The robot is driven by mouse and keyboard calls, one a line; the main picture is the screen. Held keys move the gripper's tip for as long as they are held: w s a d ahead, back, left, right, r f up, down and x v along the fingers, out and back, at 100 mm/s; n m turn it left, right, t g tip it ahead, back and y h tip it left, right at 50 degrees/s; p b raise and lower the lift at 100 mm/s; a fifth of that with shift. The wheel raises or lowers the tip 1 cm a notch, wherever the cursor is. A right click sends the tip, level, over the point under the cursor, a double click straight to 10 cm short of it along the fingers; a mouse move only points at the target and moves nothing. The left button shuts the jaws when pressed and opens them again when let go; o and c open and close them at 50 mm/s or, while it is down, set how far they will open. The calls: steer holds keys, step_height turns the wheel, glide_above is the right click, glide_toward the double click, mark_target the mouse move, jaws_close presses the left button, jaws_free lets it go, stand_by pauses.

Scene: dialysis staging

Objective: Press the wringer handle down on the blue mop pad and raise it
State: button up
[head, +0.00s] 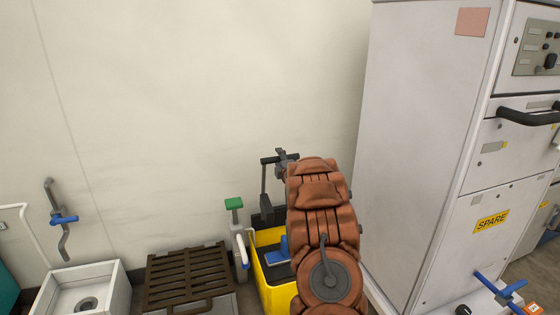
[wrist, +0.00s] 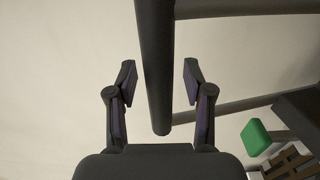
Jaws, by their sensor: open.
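The wringer handle (head: 264,183) is a dark frame standing upright above the yellow mop bucket (head: 271,290). Its dark grip bar (wrist: 155,55) runs between my fingers in the wrist view, with a gap on both sides. My gripper (head: 284,156) is at the top of the handle, in front of the wall, and its open fingers also show in the wrist view (wrist: 160,68). The blue mop pad (head: 279,253) lies in the bucket below, partly hidden by my arm. My arm hides the bucket's right side.
A white post with a green top (head: 234,205) stands left of the bucket. A brown slatted grate (head: 188,275) and a white sink (head: 85,290) are farther left. A tall white cabinet (head: 425,150) stands close on the right. The wall (head: 200,100) is behind.

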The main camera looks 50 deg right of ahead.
jaws_close()
stand_by(0.3)
stand_by(0.3)
